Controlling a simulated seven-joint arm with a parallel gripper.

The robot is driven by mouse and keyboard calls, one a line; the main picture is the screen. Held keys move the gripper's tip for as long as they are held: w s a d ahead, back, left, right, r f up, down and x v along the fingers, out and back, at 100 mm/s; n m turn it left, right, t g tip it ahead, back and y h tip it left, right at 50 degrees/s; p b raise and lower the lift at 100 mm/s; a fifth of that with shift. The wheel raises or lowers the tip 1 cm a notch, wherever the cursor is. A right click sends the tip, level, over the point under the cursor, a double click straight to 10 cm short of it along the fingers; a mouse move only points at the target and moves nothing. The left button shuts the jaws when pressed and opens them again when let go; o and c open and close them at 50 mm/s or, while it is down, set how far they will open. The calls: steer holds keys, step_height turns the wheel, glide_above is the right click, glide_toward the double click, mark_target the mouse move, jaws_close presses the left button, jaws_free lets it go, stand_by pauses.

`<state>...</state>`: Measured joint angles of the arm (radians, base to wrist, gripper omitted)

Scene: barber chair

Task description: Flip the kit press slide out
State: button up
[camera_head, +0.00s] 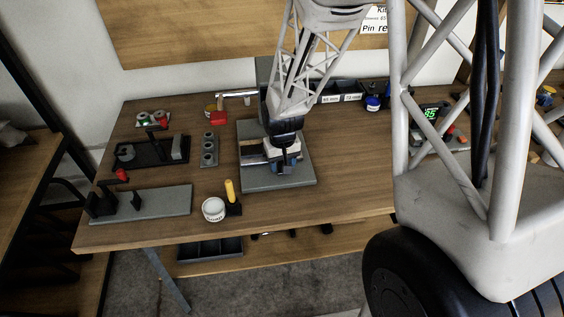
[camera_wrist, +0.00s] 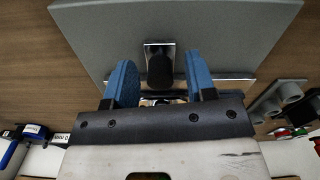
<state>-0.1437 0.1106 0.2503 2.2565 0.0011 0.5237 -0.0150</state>
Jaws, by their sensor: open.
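The kit press stands on the workbench. Its grey base plate (camera_head: 280,183) shows in the head view, and the plate (camera_wrist: 100,25) fills the top of the wrist view. My gripper (camera_head: 285,167) is over the press, pointing down, and hides much of its middle. In the wrist view my gripper (camera_wrist: 160,82) has two blue fingers spread apart. A dark rounded knob (camera_wrist: 159,70) on a small shiny plate lies between the finger lines, with gaps on both sides. A shiny metal strip (camera_wrist: 235,86) crosses behind the fingers; I cannot tell whether it is the slide.
A grey holder with round sockets (camera_head: 209,150) stands left of the press. A white round tub (camera_head: 213,209) and a yellow-handled tool (camera_head: 230,190) are at front left. Labelled bins (camera_head: 341,92) and a blue jar (camera_head: 373,103) are behind. The bench right of the press is clear.

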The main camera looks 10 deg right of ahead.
jaws_close()
stand_by(0.3)
steer(key=shift+s, duration=2.3)
jaws_free()
steer(key=shift+r, duration=0.1)
